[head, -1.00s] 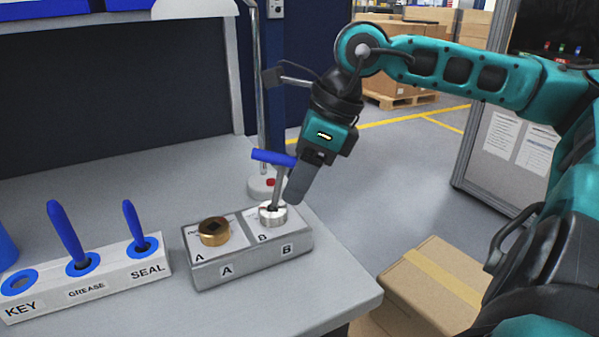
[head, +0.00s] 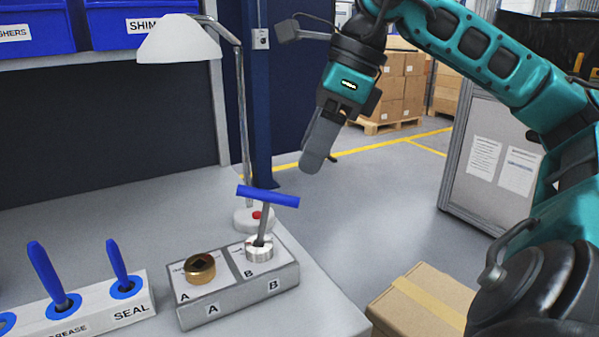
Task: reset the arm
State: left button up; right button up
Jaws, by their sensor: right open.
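My right gripper (head: 318,158) hangs from the teal arm above and to the right of the fixture block, with its fingers pointing down. It is empty and apart from everything. A T-handled key with a blue bar (head: 267,196) stands nearly upright in the silver housing (head: 259,249) at position B of the grey block (head: 240,302). The brass housing (head: 200,268) sits at position A. My left gripper is not in view.
A white rack (head: 133,303) labelled GREASE and SEAL holds two blue-handled tools at the left. A desk lamp (head: 178,40) stands behind the block. A cardboard box (head: 420,305) is beyond the table's right edge. Blue bins (head: 35,28) sit on a shelf above.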

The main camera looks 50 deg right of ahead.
jog(key=shift+v, duration=0.85)
